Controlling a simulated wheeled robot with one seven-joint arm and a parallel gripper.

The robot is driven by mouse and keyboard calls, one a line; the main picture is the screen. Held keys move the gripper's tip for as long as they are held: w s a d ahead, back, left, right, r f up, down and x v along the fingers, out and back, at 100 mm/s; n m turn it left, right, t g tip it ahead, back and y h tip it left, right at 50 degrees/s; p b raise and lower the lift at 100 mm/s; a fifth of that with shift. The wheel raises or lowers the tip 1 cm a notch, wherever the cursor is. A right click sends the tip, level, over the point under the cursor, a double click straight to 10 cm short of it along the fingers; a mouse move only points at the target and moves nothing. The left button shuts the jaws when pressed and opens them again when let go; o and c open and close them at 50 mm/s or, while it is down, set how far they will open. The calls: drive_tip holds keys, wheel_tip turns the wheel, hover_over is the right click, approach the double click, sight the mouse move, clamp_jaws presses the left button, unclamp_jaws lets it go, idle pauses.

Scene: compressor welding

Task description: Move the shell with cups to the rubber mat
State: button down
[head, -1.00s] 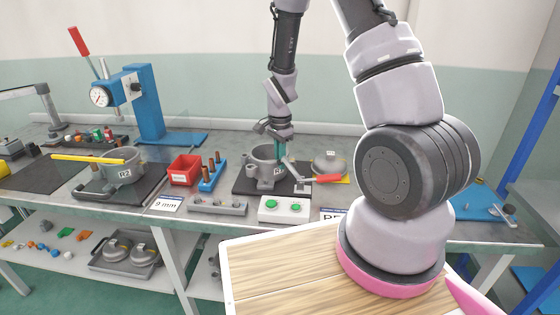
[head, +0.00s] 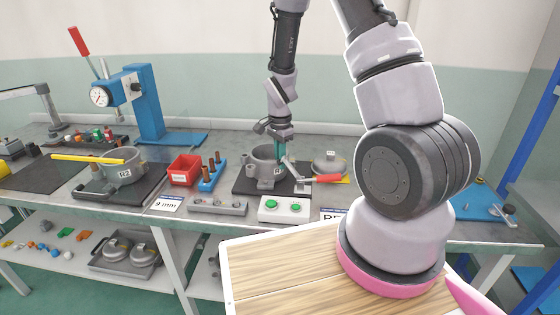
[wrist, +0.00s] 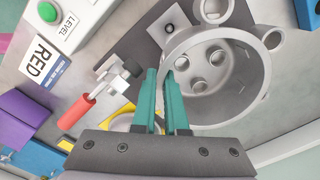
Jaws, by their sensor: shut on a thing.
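The grey shell with cups (head: 262,171) sits on a dark plate at the middle of the bench. In the wrist view the shell (wrist: 262,82) shows its open top, with several round cups (wrist: 215,56) inside. My gripper (head: 284,157) reaches down at the right side of this shell. In the wrist view my gripper's green fingers (wrist: 165,72) are shut on the shell's wall, one on each side of the rim. A flat black mat (head: 42,174), which looks like the rubber mat, lies at the left of the bench.
A red-handled toggle clamp (head: 318,179) stands close right of the shell, with a domed part (head: 330,163) behind. A green-button box (head: 284,209) is in front. A red bin (head: 184,170), a blue peg holder (head: 212,174) and a second shell (head: 120,167) stand left.

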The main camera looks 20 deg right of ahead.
drive_tip(key=shift+r, duration=0.4)
idle(0.3)
drive_tip(key=shift+r, duration=2.35)
